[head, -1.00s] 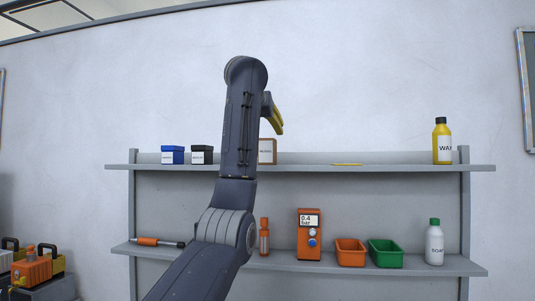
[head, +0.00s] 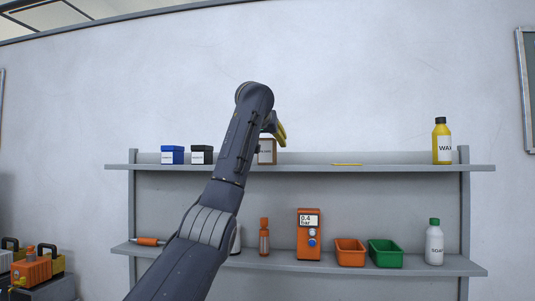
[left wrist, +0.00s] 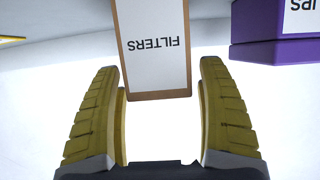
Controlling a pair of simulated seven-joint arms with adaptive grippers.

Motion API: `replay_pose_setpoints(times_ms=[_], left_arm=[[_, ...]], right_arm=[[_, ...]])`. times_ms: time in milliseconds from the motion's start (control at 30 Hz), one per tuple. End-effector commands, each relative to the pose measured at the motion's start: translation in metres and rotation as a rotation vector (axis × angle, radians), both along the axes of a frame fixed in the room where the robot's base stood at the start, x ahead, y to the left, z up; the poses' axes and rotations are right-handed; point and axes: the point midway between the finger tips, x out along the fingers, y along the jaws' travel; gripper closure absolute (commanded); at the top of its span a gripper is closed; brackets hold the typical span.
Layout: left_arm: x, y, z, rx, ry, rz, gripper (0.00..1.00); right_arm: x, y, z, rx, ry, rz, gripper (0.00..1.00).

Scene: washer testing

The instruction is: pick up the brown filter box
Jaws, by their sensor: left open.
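The brown filter box (head: 267,157) stands on the upper shelf, partly covered by my left arm and gripper. In the left wrist view the box (left wrist: 153,95) shows a white label reading FILTERS upside down. My left gripper (head: 277,130) has yellow fingers and is at the top of the box in the head view. In the left wrist view the left gripper (left wrist: 158,75) is open, with the near end of the box in line with the gap between the fingertips. I see no contact. My right gripper is not in view.
A purple box (left wrist: 255,50) is close beside the filter box in the left wrist view. Blue (head: 172,155) and black (head: 202,155) boxes stand left on the upper shelf (head: 400,168). A yellow wax bottle (head: 442,142) stands far right. The lower shelf holds bins and bottles.

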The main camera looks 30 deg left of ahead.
Motion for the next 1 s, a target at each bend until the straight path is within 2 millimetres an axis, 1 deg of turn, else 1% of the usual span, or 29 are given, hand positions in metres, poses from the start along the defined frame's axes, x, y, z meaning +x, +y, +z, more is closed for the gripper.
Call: replay_pose_setpoints(times_ms=[300,333,833,867,1000], left_arm=[[0.0020,0.0013,-0.0008,0.000,-0.001,0.000,0.25],[0.0020,0.0013,-0.0008,0.000,-0.001,0.000,0.26],[0.0020,0.0012,-0.0010,0.000,0.000,0.000,0.84],[0.0021,0.0012,-0.0010,0.000,0.000,0.000,0.87],[0.0020,0.0011,-0.0007,0.000,-0.001,0.000,0.87]], right_arm=[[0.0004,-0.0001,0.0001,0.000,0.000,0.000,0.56],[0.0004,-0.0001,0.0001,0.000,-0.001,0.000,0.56],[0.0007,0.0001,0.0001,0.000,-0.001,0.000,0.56],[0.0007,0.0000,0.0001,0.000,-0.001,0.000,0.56],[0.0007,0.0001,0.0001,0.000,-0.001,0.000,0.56]])
